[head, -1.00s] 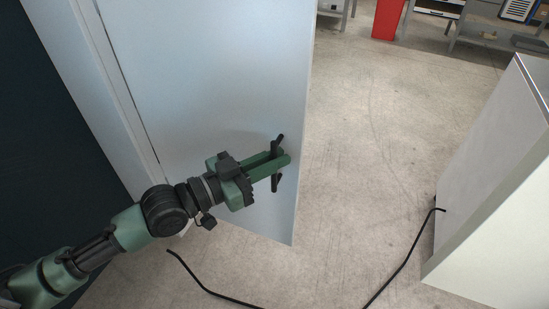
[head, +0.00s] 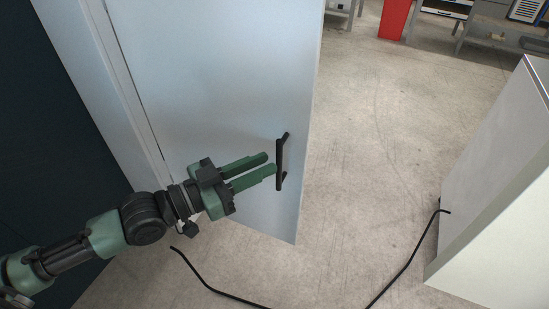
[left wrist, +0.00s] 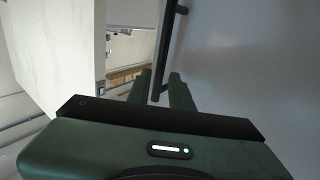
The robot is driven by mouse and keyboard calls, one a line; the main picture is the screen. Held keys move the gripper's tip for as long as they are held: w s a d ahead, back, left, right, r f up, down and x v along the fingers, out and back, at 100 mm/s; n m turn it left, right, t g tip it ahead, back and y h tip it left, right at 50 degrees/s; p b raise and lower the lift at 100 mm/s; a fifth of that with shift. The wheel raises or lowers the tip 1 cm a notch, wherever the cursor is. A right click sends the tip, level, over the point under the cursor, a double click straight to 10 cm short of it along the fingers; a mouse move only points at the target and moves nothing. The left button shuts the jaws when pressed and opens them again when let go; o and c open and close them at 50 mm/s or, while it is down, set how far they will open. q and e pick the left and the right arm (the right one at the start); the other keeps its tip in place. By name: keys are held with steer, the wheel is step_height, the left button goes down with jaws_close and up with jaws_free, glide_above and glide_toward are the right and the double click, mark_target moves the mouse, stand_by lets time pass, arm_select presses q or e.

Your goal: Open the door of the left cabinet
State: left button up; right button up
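The left cabinet's door (head: 215,70) is a pale blue-white panel in the head view, standing swung out from the dark cabinet side at the left. Its black bar handle (head: 280,162) is near the door's right edge. In the left wrist view the handle (left wrist: 167,45) rises beyond the two green fingers (left wrist: 161,82), with the door panel (left wrist: 240,60) at the right. My right gripper is not in view.
A white cabinet or box (head: 500,190) stands at the right. A black cable (head: 395,272) lies on the concrete floor (head: 370,150), which is mostly clear between door and box. A red bin (head: 395,18) and grey shelving (head: 485,30) are at the back.

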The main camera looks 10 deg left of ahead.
arm_select(q)
steer(key=v, duration=0.3)
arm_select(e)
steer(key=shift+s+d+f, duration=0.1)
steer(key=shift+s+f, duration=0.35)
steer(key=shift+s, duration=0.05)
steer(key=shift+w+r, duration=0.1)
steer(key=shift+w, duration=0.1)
